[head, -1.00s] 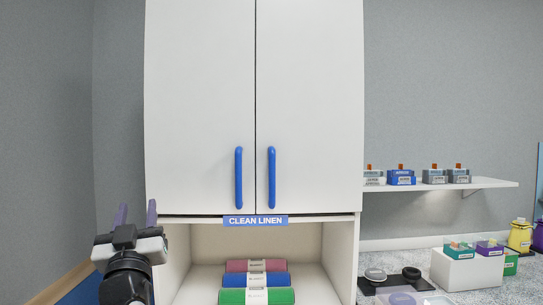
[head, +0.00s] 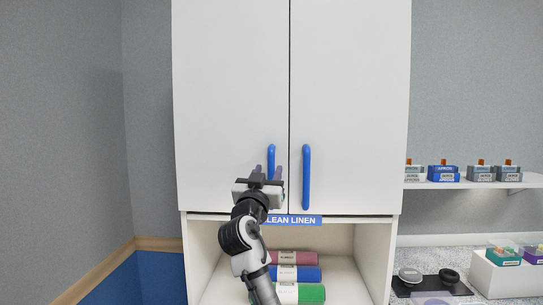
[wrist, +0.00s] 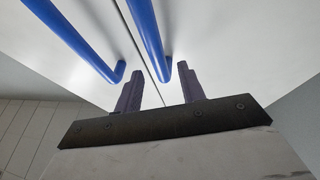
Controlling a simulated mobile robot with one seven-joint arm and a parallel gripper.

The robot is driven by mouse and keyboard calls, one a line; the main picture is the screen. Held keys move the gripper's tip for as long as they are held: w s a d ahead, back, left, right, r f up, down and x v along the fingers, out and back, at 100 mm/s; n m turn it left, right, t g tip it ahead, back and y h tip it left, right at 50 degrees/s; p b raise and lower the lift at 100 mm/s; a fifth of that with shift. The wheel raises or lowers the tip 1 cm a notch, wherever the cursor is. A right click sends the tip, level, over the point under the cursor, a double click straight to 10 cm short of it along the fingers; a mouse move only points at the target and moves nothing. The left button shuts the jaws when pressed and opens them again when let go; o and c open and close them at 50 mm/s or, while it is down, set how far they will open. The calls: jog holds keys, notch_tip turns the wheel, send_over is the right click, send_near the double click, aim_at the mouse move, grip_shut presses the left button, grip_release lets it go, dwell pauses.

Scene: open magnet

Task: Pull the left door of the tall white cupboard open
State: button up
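The tall white cupboard's left door (head: 230,90) is closed, flush with the right door (head: 350,90). Its blue vertical bar handle (head: 271,155) stands beside the centre seam; its lower part is hidden behind my gripper (head: 268,171). My gripper is open, its two dark fingers apart, in front of the left handle in the head view. In the wrist view my gripper (wrist: 160,82) points at the doors, and the end of one blue handle (wrist: 151,35) shows between the two fingertips, apparently without being gripped. I cannot tell how much depth remains between fingers and handle.
The right door's blue handle (head: 306,178) is close beside the left one. Below is a "CLEAN LINEN" label (head: 305,220) and an open shelf with rolled linens (head: 297,258). A wall shelf (head: 475,182) with small boxes is at right. Free room lies left of the cupboard.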

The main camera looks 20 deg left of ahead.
aim_at(270, 167)
jog(key=shift+p+x, duration=0.75)
jog(key=shift+x, duration=1.4)
jog(key=shift+c, duration=0.3)
grip_shut()
